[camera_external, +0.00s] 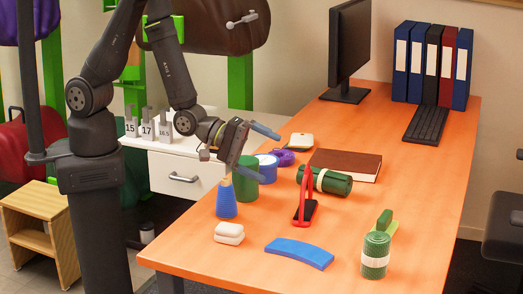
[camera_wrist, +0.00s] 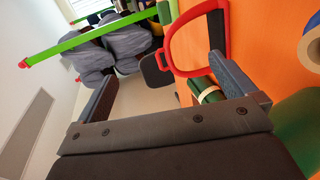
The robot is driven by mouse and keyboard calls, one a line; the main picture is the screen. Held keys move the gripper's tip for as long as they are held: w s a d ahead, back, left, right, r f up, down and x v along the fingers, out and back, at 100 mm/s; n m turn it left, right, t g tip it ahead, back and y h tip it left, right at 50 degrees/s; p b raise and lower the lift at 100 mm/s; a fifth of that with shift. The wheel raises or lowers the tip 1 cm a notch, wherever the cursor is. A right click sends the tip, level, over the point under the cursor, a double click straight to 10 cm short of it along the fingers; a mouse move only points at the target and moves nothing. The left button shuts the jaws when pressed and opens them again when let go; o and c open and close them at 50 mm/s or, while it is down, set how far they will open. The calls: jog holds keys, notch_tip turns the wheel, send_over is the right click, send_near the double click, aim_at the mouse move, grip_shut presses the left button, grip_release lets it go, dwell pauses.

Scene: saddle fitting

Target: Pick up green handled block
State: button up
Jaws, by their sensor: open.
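A green piece with a raised, handle-like part (camera_external: 385,222) is near the right edge of the orange table in the external view, just behind a green roll with a white band (camera_external: 374,262). It looks like the green handled block, but its shape is small and partly hidden. My gripper (camera_external: 256,152) is open and empty above the table's left side, over the green and blue cylinders. It is well apart from that green piece. In the wrist view my open gripper (camera_wrist: 162,78) has nothing between its fingers, and I cannot make out the handled block there.
Nearby stand a blue cone (camera_external: 226,203), a green cylinder (camera_external: 246,186) and a red-framed tool (camera_external: 305,205), which also shows in the wrist view (camera_wrist: 229,35). Another green banded roll (camera_external: 335,184) lies before a brown book (camera_external: 350,162). A blue curved piece (camera_external: 300,252) lies in front.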

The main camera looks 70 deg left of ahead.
notch_tip(320, 180, up, 9)
jog(key=m+g+y, duration=0.6)
jog(key=m+g, duration=0.1)
jog(key=m, duration=1.2)
send_over(381, 219)
jog(key=s+a, duration=0.2)
jog(key=a, duration=0.5)
notch_tip(381, 219, down, 5)
jog(key=x, duration=1.2)
jog(key=shift+s, duration=0.2)
jog(key=shift+s+a+f+x, duration=0.1)
jog(key=shift+x, duration=0.8)
jog(key=shift+s+a+f+x, duration=0.1)
jog(key=shift+s+x, duration=0.05)
jog(key=shift+x, duration=0.8)
jog(key=shift+s+a+x, duration=0.1)
jog(key=shift+x, duration=0.8)
jog(key=c, duration=0.7)
